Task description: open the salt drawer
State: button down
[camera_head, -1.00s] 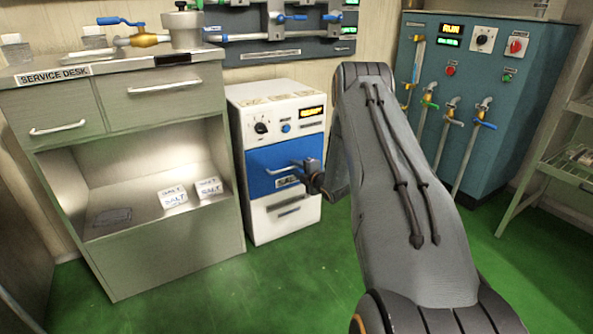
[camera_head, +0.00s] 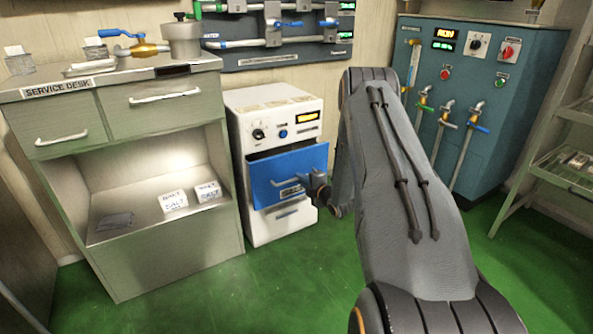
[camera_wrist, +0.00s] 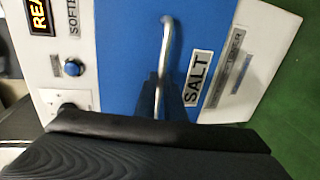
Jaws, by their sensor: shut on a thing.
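The salt drawer (camera_head: 270,168) has a blue front on the white cabinet (camera_head: 250,125) and stands partly open, with a dark gap above its front. In the wrist view the blue front (camera_wrist: 120,55) fills the middle, beside a label reading SALT (camera_wrist: 198,78). Its pale bar handle (camera_wrist: 167,38) runs up between my fingers. My gripper (camera_wrist: 165,95) is shut on this handle; it also shows in the head view (camera_head: 302,185) at the drawer's front. The drawer's inside is mostly hidden.
A second, white drawer (camera_head: 285,218) lies below. The service desk (camera_head: 180,255) stands close on the left, with salt packs (camera_head: 174,202) on its open shelf. A teal panel with taps (camera_head: 510,100) stands at the right. Green floor (camera_head: 300,275) is clear in front.

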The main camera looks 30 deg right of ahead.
jog(key=f+p+v, duration=0.2)
jog(key=p+v, duration=0.3)
jog(key=v, duration=0.6)
jog(key=shift+s+p, duration=0.35)
jog(key=shift+p, duration=0.05)
jog(key=shift+f, duration=0.15)
jog(key=c, duration=1.9)
grip_release()
jog(key=shift+o, duration=0.2)
jog(key=p+v, duration=0.1)
jog(key=v, duration=0.7)
jog(key=shift+p, duration=0.35)
jog(key=shift+w, duration=0.15)
